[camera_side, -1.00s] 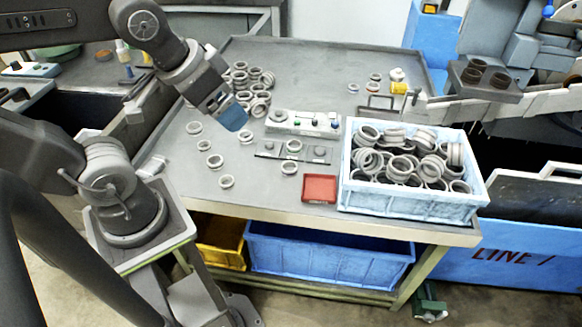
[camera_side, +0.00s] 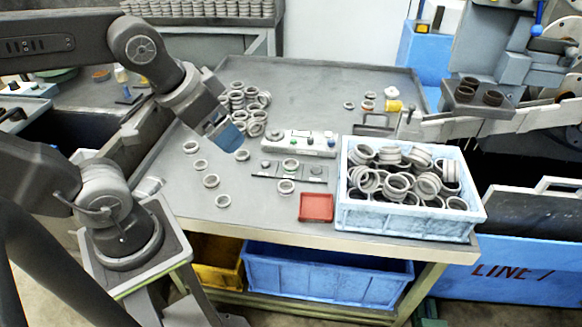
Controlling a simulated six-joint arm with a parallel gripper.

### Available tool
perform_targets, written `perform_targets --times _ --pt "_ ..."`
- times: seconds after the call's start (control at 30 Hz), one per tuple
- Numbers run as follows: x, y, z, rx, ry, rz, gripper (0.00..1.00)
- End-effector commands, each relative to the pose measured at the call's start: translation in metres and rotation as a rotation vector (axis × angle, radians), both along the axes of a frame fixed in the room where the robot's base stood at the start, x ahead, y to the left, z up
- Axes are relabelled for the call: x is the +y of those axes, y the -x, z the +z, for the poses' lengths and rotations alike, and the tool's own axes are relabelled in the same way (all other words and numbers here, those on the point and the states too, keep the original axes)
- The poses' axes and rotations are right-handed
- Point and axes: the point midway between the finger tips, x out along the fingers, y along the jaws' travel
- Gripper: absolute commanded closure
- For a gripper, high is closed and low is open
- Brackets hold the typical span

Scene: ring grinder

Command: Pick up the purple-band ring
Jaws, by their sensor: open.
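Several small grey rings stand apart on the left of the bench, among them a left-most ring (camera_side: 191,147), a front ring (camera_side: 222,200) and a ring beside the jaws (camera_side: 242,155). Their bands are too small to make out, so I cannot tell which ring is purple-banded. My gripper (camera_side: 231,142), with blue on its end, is open and tilted down above the bench. It is just up and left of the ring beside the jaws and appears to hold nothing.
A heap of rings (camera_side: 236,97) lies behind my gripper. A control box (camera_side: 300,143), a dark plate (camera_side: 262,171) with rings, a red tray (camera_side: 316,207) and a white crate (camera_side: 400,221) full of rings stand to the right. The bench's back middle is clear.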

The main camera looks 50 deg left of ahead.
Motion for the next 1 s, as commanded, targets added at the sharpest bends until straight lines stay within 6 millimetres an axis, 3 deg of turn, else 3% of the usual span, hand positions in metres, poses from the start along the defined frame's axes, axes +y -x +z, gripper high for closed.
perform_targets --times 0.4,0.53,0.77,1.0 --pt "0.000 0.000 0.000 0.001 -0.002 -0.001 0.15" --pt "0.004 -0.010 -0.001 0.023 -0.043 -0.040 0.15" --pt "0.023 -0.068 -0.020 0.151 -0.262 -0.296 0.15" --pt "0.048 -0.137 -0.069 0.319 -0.490 -0.667 0.15"
